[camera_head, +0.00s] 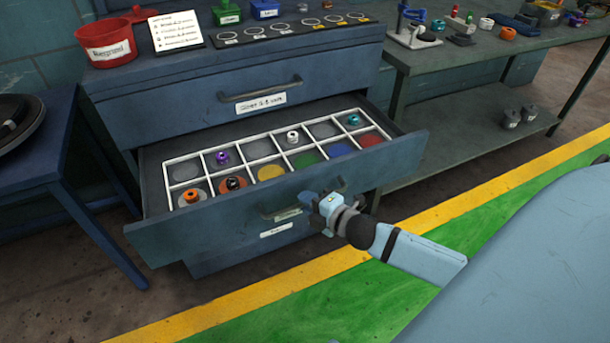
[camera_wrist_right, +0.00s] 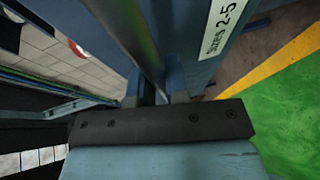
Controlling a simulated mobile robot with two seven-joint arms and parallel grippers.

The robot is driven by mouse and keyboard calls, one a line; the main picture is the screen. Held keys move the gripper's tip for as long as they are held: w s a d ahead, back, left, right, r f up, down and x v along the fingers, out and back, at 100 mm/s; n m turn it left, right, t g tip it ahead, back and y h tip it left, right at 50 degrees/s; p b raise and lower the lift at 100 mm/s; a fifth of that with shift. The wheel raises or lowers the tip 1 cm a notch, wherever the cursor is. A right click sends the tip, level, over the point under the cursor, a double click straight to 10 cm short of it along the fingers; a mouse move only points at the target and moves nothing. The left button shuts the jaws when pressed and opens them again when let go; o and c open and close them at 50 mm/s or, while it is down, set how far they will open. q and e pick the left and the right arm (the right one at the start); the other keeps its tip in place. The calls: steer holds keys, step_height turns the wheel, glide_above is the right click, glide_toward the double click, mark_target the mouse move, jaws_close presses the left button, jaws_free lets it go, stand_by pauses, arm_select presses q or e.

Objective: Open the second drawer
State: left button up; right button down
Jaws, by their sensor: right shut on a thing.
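The blue drawer cabinet (camera_head: 225,75) stands in the middle of the head view. Its top drawer is closed. The second drawer (camera_head: 150,230) is pulled well out, showing a white-divided grid (camera_head: 262,158) of coloured discs with several small orange, purple, white and teal parts. My right gripper (camera_head: 318,208) is at the front of this drawer, shut on its bar handle (camera_head: 280,213). In the right wrist view the gripper fingers (camera_wrist_right: 157,94) close around the dark handle bar (camera_wrist_right: 122,32), beside the "sizes 2-5" label (camera_wrist_right: 220,25). My left gripper is in neither view.
A red tub (camera_head: 106,42), a sign card (camera_head: 175,31) and a ring board (camera_head: 280,32) are on the cabinet top. A workbench (camera_head: 470,55) with tools stands at right and a blue table (camera_head: 45,140) at left. Green floor with a yellow stripe lies in front.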

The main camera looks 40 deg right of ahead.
steer(key=c, duration=1.1)
jaws_free()
steer(key=shift+s, duration=0.15)
arm_select(q)
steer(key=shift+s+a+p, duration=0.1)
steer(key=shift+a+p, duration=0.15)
steer(key=shift+p, duration=0.7)
arm_select(e)
steer(key=v, duration=1.3)
steer(key=shift+s+d, duration=0.15)
steer(key=shift+s, duration=0.15)
